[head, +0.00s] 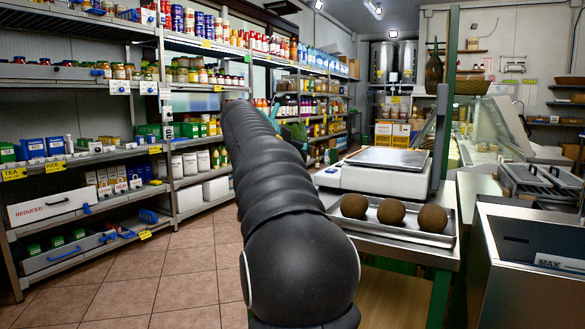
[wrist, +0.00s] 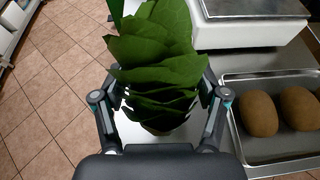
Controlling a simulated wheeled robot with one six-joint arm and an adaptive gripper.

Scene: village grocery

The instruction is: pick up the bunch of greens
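The bunch of greens (wrist: 158,65) fills the upper middle of the wrist view, with broad, layered dark green leaves. Its lower end is near my gripper's palm. My gripper (wrist: 160,92) has one finger on each side of the bunch, set wide apart. The leaves cover the inner edges of the fingers and their tips. I cannot tell whether the fingers press on the bunch or only stand beside it.
A metal tray (head: 444,238) with three brown round items (head: 391,211) lies on the counter, right of the bunch. A white scale (head: 372,179) stands behind the tray. Stocked shelves (head: 120,190) line the left. The tiled floor (head: 150,275) is clear.

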